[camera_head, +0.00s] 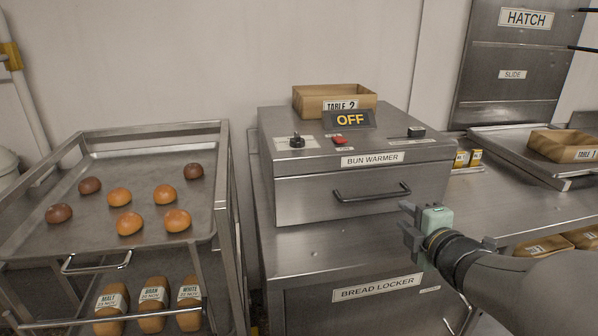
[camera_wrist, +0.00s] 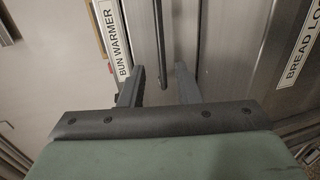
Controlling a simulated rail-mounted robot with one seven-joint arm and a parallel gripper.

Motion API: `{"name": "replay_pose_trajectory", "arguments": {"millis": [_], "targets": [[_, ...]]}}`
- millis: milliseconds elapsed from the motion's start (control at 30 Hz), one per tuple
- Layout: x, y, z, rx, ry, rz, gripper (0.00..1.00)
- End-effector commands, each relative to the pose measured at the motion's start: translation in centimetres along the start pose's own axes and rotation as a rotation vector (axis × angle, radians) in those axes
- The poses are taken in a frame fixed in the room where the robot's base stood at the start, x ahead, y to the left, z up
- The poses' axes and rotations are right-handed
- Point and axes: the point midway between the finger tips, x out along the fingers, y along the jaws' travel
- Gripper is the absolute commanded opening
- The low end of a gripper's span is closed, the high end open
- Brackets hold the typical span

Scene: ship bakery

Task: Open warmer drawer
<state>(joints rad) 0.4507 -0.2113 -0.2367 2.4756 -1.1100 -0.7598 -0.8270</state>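The bun warmer (camera_head: 330,150) is a steel box on the counter with an "OFF" sign. Its warmer drawer (camera_head: 305,201) is shut, with a dark bar handle (camera_head: 372,195) across the front. My gripper (camera_head: 406,217) is open and empty, just below and right of the handle's right end. In the wrist view, the handle (camera_wrist: 160,45) shows as a dark bar beyond my gripper (camera_wrist: 160,78), in line with the gap between the two fingers. I see no finger closed on it.
The bread locker (camera_head: 350,300) is below the warmer. A bun tray (camera_head: 100,212) on a rack stands left, with loaves beneath. A wooden box (camera_head: 308,101) sits on the warmer. Steel counter (camera_head: 510,195) and a tray (camera_head: 500,142) lie right. Space before the drawer looks clear.

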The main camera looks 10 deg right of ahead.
Motion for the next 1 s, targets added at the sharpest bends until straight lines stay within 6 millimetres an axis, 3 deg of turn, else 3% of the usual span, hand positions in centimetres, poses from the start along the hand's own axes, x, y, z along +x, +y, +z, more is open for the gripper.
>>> {"name": "replay_pose_trajectory", "arguments": {"millis": [300,500,700,1000], "targets": [[7.2,-0.2,-0.1,0.001,0.002,-0.003,0.3],[10.5,-0.1,0.0,0.002,0.001,-0.003,0.3],[12.1,0.0,0.0,0.001,-0.001,-0.001,0.3],[12.3,0.0,0.0,0.001,-0.001,0.0,0.3]]}}
